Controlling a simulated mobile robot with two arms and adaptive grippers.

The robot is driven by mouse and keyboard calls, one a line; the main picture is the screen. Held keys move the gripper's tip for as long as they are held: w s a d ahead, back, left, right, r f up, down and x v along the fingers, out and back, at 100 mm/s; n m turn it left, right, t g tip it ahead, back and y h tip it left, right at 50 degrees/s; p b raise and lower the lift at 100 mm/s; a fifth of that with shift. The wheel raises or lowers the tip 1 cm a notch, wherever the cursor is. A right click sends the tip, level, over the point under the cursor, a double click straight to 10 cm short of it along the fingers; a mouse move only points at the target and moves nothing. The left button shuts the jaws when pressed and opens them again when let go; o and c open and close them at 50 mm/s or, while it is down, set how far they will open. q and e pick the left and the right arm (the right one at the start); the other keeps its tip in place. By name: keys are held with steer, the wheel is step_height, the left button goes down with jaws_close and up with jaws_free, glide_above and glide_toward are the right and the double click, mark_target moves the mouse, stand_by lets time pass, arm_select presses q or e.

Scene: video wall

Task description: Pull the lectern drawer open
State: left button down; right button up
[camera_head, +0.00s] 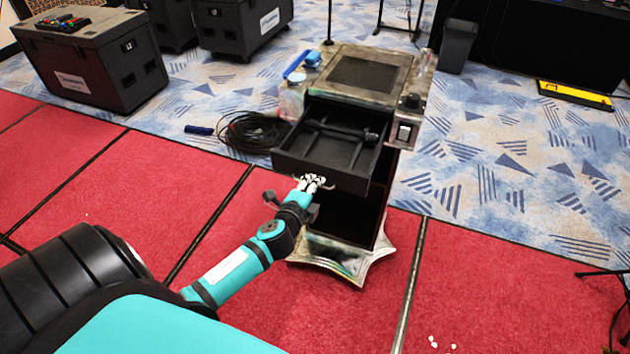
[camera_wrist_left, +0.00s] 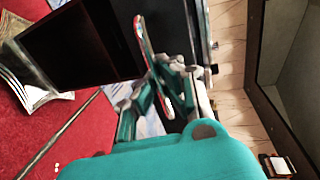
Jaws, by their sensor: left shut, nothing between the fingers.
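The lectern (camera_head: 395,105) stands in the middle of the head view, with a dark sloped top panel. Its drawer (camera_head: 300,160) is out toward me, with its black inside showing and a dark rod-like object (camera_head: 340,130) lying in it. Below the drawer is a dark open hollow. My left gripper (camera_head: 314,182) is at the drawer's lower front, its fingers shut with nothing between them. In the left wrist view my gripper (camera_wrist_left: 170,88) is beside a curved bar (camera_wrist_left: 150,55), which looks like the drawer handle. I cannot tell whether they touch. My right gripper is not in view.
A coiled black cable (camera_head: 252,132) lies on the floor left of the lectern. Black cases (camera_head: 95,65) stand at the back left, and a dark bin (camera_head: 458,45) at the back right. A tripod foot (camera_head: 605,272) reaches in at the right. The red floor before the lectern is mostly clear.

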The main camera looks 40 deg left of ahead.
arm_select(q)
steer(key=c, duration=2)
jaws_free()
steer(key=o, duration=0.6)
steer(key=v, duration=1.2)
steer(key=shift+a, duration=0.1)
